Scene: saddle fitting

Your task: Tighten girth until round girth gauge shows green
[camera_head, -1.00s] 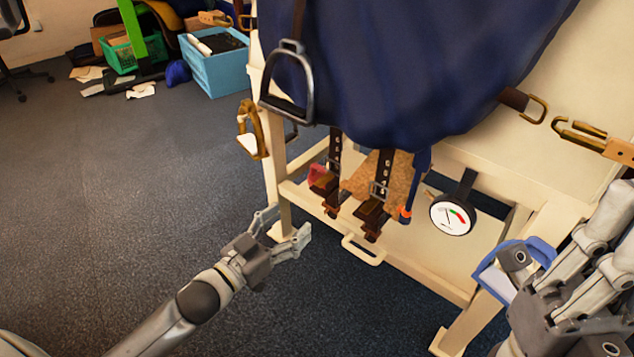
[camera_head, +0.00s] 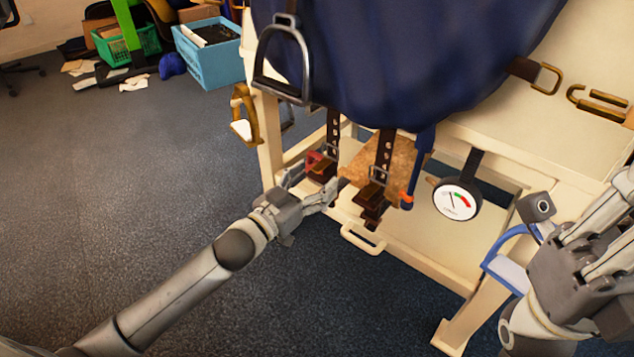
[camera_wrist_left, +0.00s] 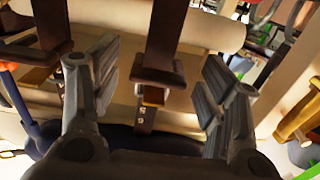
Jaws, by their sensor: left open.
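The round girth gauge (camera_head: 457,200) hangs at the right of the straps in the head view. Its needle points nearly straight up, in the white left of the small green and red band. Two dark brown girth straps with buckles hang below the blue saddle cloth: the left strap (camera_head: 332,131) and the right strap (camera_head: 384,150). My left gripper (camera_head: 331,184) is open at the lower end of the left strap. In the left wrist view that strap (camera_wrist_left: 164,35) lies between the spread fingers, apart from both. My right arm (camera_head: 580,280) is at the right edge; its fingertips cannot be made out.
A metal stirrup (camera_head: 283,55) and a brass-coloured one (camera_head: 241,115) hang left of the straps. The cream stand (camera_head: 270,140) surrounds the strap area, with a cream handle (camera_head: 363,240) below. A blue holder (camera_head: 505,258) is near my right arm. The floor at left is clear.

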